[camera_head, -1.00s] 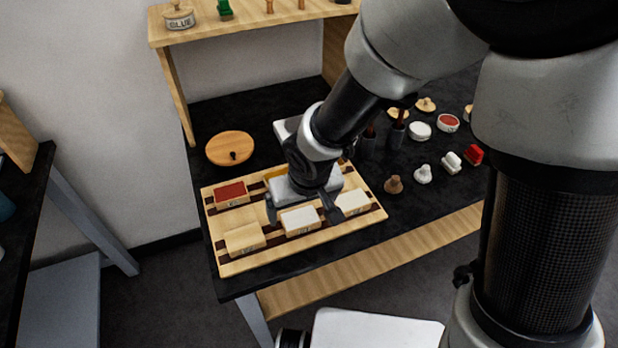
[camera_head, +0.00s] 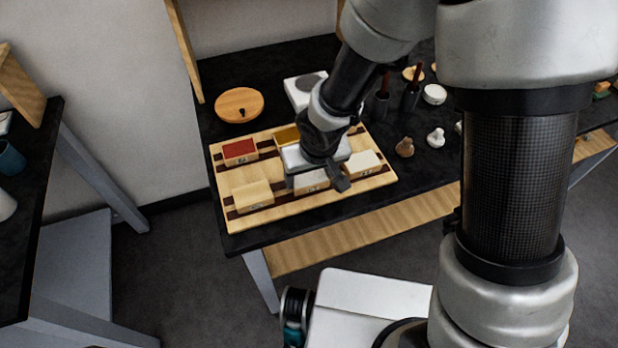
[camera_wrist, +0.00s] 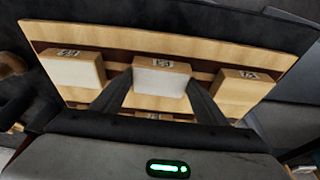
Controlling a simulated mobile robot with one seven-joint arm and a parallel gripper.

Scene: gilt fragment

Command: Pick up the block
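A white-topped block (camera_head: 312,187) with a wooden, marked side sits at the middle of the front row on the wooden board (camera_head: 290,212). In the wrist view the same block (camera_wrist: 161,80) lies between the fingers of my gripper (camera_wrist: 158,88). My gripper (camera_head: 317,184) is low over the board, with one finger on each side of this block. The fingers look spread around it. Any contact with its sides is hard to make out. The gripper body hides part of the block in the head view.
Other blocks stand close by on the board: white-topped (camera_head: 363,163) at right, plain tan (camera_head: 253,195) at left, red-topped (camera_head: 240,151) and yellow-topped (camera_head: 287,138) behind. A round wooden lid (camera_head: 239,105) lies behind the board. Small knobbed pieces (camera_head: 404,147) stand at right.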

